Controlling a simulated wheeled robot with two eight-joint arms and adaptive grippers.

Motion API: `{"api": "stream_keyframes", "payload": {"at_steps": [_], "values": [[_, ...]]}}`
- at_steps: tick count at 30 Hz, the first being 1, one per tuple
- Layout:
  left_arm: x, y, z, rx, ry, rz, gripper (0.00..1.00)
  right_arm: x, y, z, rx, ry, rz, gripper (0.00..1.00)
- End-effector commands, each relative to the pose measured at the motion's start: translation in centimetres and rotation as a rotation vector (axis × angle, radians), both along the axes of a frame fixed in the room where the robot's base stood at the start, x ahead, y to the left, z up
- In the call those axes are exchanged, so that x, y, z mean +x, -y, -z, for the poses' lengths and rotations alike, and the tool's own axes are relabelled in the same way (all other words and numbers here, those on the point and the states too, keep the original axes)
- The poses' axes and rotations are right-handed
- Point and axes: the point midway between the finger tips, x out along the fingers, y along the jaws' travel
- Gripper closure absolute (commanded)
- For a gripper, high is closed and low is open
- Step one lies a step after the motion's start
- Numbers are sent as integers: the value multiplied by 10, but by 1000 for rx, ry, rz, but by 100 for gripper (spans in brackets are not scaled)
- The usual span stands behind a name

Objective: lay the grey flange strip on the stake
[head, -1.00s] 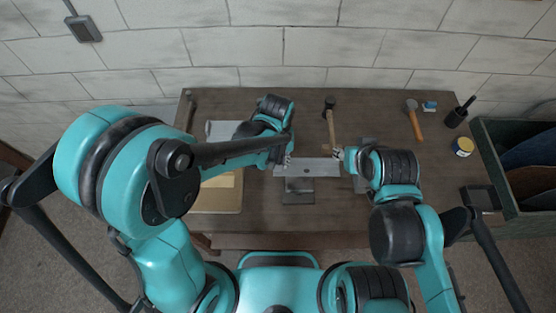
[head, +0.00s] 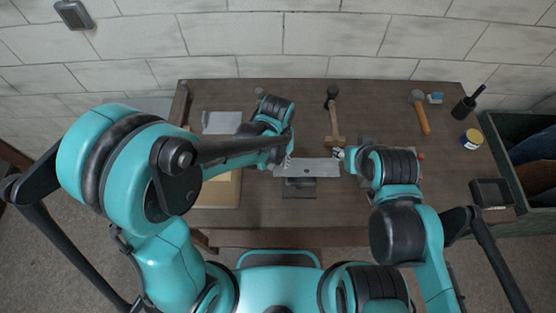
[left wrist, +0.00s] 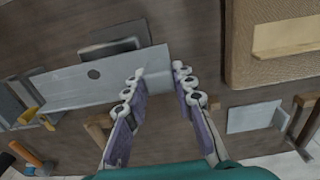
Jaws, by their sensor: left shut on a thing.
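The grey flange strip (head: 307,168) is a flat metal bar with a round hole near its middle. It lies crosswise over the dark stake (head: 299,187) on the bench; I cannot tell whether they touch. My left gripper (head: 288,161) is shut on the strip's left end. In the left wrist view, the strip (left wrist: 62,90) runs left from between the fingertips (left wrist: 158,74), with part of the stake (left wrist: 113,46) showing beyond its edge. My right gripper (head: 340,154) is at the strip's right end; its fingers are too small to read.
A mallet (head: 333,112) lies behind the strip. A hammer (head: 420,112), yellow tin (head: 472,139), brush (head: 468,104) and dark tray (head: 491,193) are at the right. A tan board (head: 222,190) and pale sheet (head: 221,122) are at the left. A green bin (head: 507,160) stands beside the bench.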

Motion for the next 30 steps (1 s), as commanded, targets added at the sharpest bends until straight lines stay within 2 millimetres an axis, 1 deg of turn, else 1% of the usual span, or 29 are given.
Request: {"api": "stream_keyframes", "payload": {"at_steps": [30], "values": [[0, 0, 20, 0, 0, 0, 100, 0, 0, 19, 0, 0, 0, 60]]}}
